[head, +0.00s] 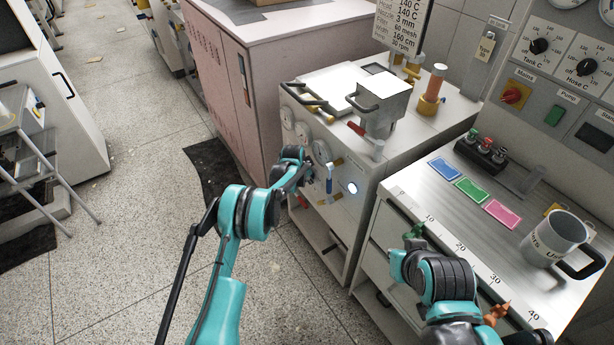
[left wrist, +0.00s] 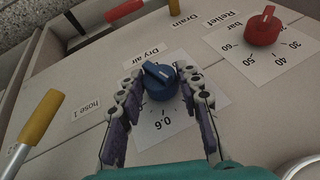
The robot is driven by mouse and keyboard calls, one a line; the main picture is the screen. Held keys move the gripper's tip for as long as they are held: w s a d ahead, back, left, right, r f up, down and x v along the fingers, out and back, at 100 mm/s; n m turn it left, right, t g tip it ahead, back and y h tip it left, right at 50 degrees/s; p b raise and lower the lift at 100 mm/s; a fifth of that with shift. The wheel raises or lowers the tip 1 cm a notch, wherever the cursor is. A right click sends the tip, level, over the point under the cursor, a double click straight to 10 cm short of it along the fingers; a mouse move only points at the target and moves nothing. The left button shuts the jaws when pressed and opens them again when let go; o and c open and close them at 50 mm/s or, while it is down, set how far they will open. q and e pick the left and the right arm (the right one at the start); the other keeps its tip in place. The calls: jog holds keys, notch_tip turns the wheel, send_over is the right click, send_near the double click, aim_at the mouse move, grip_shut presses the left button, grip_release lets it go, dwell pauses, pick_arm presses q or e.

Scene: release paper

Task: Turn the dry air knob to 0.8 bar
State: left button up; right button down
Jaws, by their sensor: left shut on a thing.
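The dry air knob (left wrist: 161,84) is blue and sits on a white dial sheet in the left wrist view, below the label "Dry air" (left wrist: 144,55). The "0.6" mark (left wrist: 162,122) shows below the knob and appears upside down; other dial marks are partly hidden by my fingers. The knob's raised bar slants toward the upper left. My left gripper (left wrist: 164,90) is shut on the knob, one finger on each side. In the head view my left gripper (head: 308,172) is at the machine's front panel, and the knob cannot be made out.
A red relief knob (left wrist: 263,27) is right of the dry air knob. A yellow handle (left wrist: 39,117) and a red handle (left wrist: 124,11) stick out nearby. In the head view, a blue handle (head: 329,180) is beside my gripper. A mug (head: 552,238) stands on the right counter.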

pick_arm(q)
jog(key=shift+s+d+f+m+t+y, duration=0.1)
jog(key=shift+m+t+y, duration=0.15)
jog(key=shift+t+y, duration=0.4)
jog(key=shift+s+d+f+m+t+y, duration=0.1)
jog(key=shift+s+m+t+y, duration=0.2)
jog(key=shift+t, duration=0.65)
jog(key=shift+w+f+m+t+y, duration=0.1)
jog(key=shift+m+t+y, duration=0.05)
jog(key=shift+t+y, duration=0.55)
jog(key=o, duration=1.1)
jog(key=shift+o, duration=0.2)
jog(key=shift+r, duration=0.1)
jog(key=v, duration=1.2)
jog(key=shift+s, duration=0.15)
jog(key=shift+a+f, duration=0.1)
jog(key=shift+f, duration=0.1)
